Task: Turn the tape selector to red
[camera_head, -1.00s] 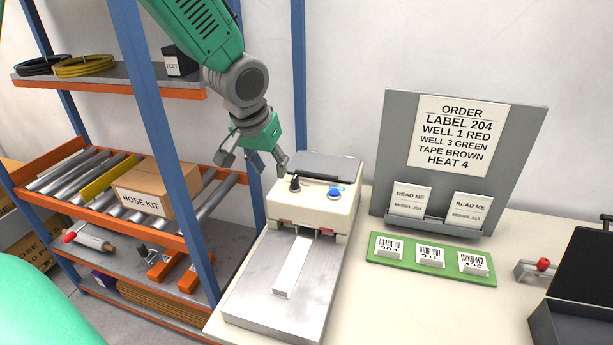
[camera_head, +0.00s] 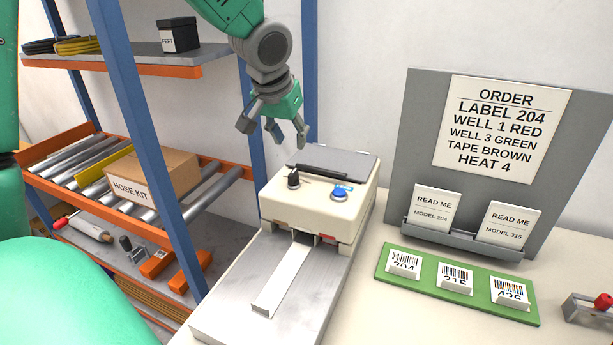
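The tape machine (camera_head: 318,215) is a cream box at the back of a grey metal plate. A black knob (camera_head: 293,179) stands on the left of its top and a blue button (camera_head: 338,194) on the right. I cannot read which colour the knob points to. A white strip (camera_head: 284,277) runs from the machine's front down the plate. My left gripper (camera_head: 274,137) hangs above and behind the black knob, fingers apart, empty and touching nothing. My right gripper is out of view.
An order board (camera_head: 415,150) reads TAPE BROWN. In front are two READ ME cards and a green tray (camera_head: 387,262) of barcode labels. A shelf rack (camera_head: 150,140) with a HOSE KIT box (camera_head: 150,177) stands at left. A red-knobbed part (camera_head: 602,301) lies at right.

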